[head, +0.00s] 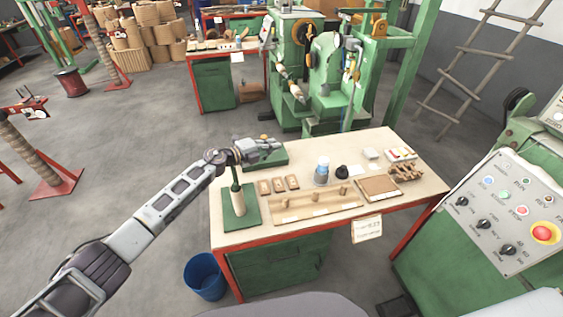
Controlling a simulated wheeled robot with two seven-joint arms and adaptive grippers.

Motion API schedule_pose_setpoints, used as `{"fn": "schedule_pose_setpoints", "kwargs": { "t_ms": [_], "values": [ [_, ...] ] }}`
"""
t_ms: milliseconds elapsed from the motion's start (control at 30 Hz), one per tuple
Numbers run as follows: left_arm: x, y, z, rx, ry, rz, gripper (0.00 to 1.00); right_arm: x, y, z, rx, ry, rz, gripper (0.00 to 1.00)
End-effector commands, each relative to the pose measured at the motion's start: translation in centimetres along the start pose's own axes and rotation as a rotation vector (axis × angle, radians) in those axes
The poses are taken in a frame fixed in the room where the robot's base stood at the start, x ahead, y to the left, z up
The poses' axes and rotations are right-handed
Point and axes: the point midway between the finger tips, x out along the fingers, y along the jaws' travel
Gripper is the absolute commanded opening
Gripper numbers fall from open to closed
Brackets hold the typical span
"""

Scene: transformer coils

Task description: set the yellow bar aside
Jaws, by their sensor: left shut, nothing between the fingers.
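My left arm reaches in from the left to the wooden workbench (336,154). My left gripper (272,145) is shut and empty, over the back left of the bench, at a green block or box (272,159). The gripper partly hides this green thing. A small orange-yellow spot (263,137) shows just behind the gripper, too small to identify. I cannot make out a yellow bar for certain. My right gripper is not in view.
A green stand with a pale spool (239,205) stands at the bench's left. A control panel (505,210) is at right.

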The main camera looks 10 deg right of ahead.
Motion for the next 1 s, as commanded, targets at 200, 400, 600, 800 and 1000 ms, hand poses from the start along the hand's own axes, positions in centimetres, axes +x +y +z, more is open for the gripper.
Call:
{"fn": "schedule_pose_setpoints", "kwargs": {
  "t_ms": [200,400,600,800,1000],
  "values": [
    [-0.3,-0.2,0.0,0.000,0.000,0.000,0.00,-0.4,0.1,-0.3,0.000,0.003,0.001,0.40],
    [-0.6,-0.2,-0.6,0.002,0.000,0.001,0.00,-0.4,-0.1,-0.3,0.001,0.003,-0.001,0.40],
    [-0.8,-0.3,-1.3,0.003,0.000,0.001,0.00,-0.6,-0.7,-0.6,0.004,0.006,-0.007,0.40],
    [-1.3,-0.4,-2.4,0.001,0.001,0.000,0.00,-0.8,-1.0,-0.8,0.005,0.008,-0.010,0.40],
    [-1.9,-0.6,-3.9,0.003,0.001,0.001,0.00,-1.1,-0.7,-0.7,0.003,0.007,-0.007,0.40]
  ]
}}
